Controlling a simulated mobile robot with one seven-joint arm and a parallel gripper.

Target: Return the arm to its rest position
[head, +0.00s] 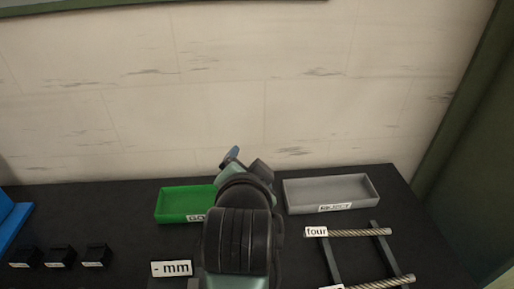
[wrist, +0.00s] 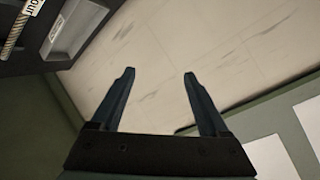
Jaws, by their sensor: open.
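My gripper (wrist: 159,95) shows in the wrist view with its two dark fingers spread apart and nothing between them. In the head view my arm rises from the bottom centre over the black table, between a green tray and a grey tray. The arm's links hide part of the green tray's right side.
A green tray (head: 176,205) and a grey tray (head: 360,189) labelled REJECT stand at the table's back. Rods, one labelled "four" (head: 350,233), lie on a rack at right. Several small black blocks (head: 60,257) and a blue object (head: 10,222) are at left.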

